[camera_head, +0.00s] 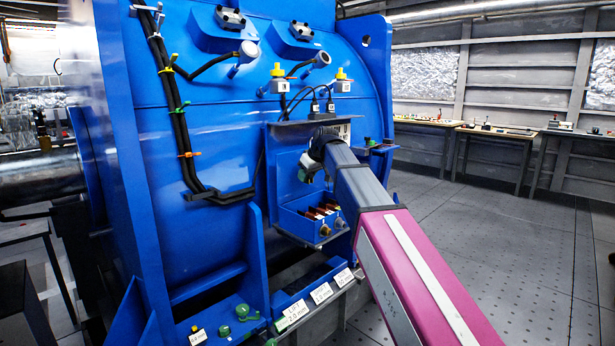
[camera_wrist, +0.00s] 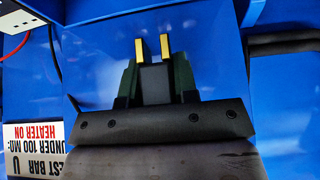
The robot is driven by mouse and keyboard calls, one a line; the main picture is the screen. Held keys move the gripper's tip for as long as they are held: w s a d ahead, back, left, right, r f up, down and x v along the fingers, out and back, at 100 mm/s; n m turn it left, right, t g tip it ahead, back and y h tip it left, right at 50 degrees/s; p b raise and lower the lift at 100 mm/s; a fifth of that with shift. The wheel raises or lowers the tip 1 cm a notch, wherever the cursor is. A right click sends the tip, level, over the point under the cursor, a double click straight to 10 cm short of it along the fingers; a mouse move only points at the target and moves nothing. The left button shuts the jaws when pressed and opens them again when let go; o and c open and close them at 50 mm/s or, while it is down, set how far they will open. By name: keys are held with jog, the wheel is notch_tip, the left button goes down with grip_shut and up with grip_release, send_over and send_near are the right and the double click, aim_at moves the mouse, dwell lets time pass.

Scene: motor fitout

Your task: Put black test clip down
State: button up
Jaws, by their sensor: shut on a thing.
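In the wrist view my gripper (camera_wrist: 152,50) shows its two dark green fingers with yellow tips, close together in front of a blue surface. A dark block (camera_wrist: 154,86) sits between the fingers; I take it to be the black test clip, though its shape is hard to make out. In the head view my arm reaches to the blue motor housing (camera_head: 170,130), just below a small dark shelf.
A blue open box (camera_head: 305,227) with several coloured pieces hangs below my wrist. Labelled blue trays (camera_head: 292,315) stand lower down. A white sign (camera_wrist: 33,148) reading "HEATER ON" shows upside down in the wrist view. Black cables (camera_head: 180,100) run down the housing. The floor at right is clear.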

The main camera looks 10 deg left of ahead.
jog(key=shift+r, duration=0.1)
jog(key=w+a+r+v, duration=0.1)
jog(key=w+v, duration=0.1)
jog(key=v, duration=1.4)
jog(key=w+a+r+v, duration=0.1)
jog(key=v, duration=1.5)
jog(key=w+a+f, duration=0.1)
jog(key=w+a, duration=0.3)
jog(key=a, duration=0.1)
jog(key=w+a, duration=0.4)
jog(key=a, duration=0.1)
jog(key=w+a+f, duration=0.1)
jog(key=w+a, duration=0.3)
jog(key=a, duration=0.1)
jog(key=shift+a+f, duration=0.2)
jog(key=shift+f, duration=0.15)
jog(key=shift+w+f, duration=0.1)
jog(key=shift+f, duration=1.85)
jog(key=shift+w+a+f, duration=0.1)
jog(key=shift+a+f, duration=0.05)
jog(key=shift+f, duration=0.15)
